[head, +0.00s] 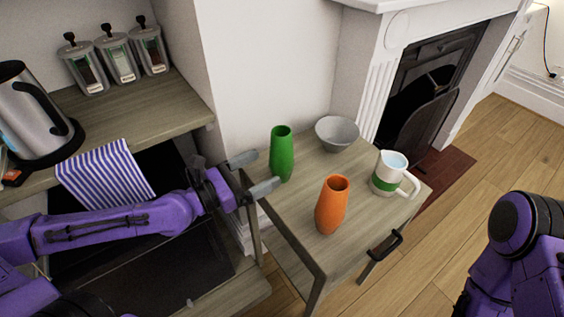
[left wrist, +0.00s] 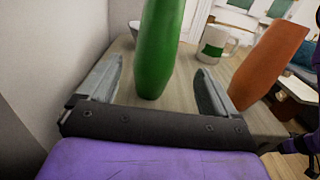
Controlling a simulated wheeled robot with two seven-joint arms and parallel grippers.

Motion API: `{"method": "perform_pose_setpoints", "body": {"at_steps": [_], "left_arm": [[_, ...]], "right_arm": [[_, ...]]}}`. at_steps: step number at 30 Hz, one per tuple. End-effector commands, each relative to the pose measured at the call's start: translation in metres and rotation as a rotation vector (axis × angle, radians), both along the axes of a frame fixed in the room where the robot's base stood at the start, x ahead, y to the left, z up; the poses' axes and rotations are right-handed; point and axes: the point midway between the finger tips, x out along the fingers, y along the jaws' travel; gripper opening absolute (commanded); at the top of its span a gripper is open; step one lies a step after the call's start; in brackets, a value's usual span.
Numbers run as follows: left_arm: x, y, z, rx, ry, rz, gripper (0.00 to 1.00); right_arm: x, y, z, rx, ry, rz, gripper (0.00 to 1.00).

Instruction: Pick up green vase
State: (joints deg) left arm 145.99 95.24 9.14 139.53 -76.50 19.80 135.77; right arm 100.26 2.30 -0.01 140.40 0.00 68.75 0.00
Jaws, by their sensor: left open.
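The green vase (head: 282,154) stands upright on the small wooden side table, near its left edge. My left gripper (head: 262,172) is open just left of the vase, with its fingers pointing at it. In the left wrist view the green vase (left wrist: 158,50) stands ahead, with its base appearing between the two open fingertips of the left gripper (left wrist: 160,78). I cannot tell whether a finger touches it. Only part of my right arm shows at the right of the head view; its gripper is not in view.
On the table (head: 290,215), an orange vase (head: 331,206) stands nearer the front, a grey bowl (head: 338,132) at the back and a white-and-green mug (head: 391,176) at the right. A wall is close on the left in the wrist view. A kettle (head: 35,115) and jars stand on the left counter.

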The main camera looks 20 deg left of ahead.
Motion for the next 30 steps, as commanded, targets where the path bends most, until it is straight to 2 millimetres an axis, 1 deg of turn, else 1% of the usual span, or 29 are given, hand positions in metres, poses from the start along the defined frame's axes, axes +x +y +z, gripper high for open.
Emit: {"method": "perform_pose_setpoints", "body": {"at_steps": [1,5,9,16,19,24,27,30], "left_arm": [[0.003,-0.002,-0.005,0.01,-0.002,-0.001,0.91],[0.013,-0.003,-0.01,0.024,0.006,0.017,0.91],[0.024,-0.011,-0.008,0.023,0.006,0.018,0.91],[0.033,-0.021,-0.005,0.016,0.006,0.016,0.91],[0.043,-0.03,-0.006,0.018,0.005,0.013,0.91],[0.064,-0.044,-0.005,0.016,0.006,0.016,0.91],[0.07,-0.049,-0.004,0.014,0.006,0.016,0.91],[0.072,-0.049,-0.003,0.011,0.006,0.018,0.91]], "right_arm": [[0.0,0.0,-0.01,0.0,0.0,0.0,0.43],[0.0,0.0,-0.021,0.0,0.0,0.0,0.43],[0.0,0.0,-0.032,0.0,0.0,0.0,0.43],[0.0,0.0,-0.037,0.0,0.0,0.0,0.43],[0.0,0.0,-0.043,0.0,0.0,0.0,0.43],[0.0,0.0,-0.047,0.0,0.0,0.0,0.43],[0.0,0.0,-0.048,-0.001,-0.001,0.0,0.43],[0.0,0.0,-0.047,-0.001,-0.001,0.0,0.43]]}}
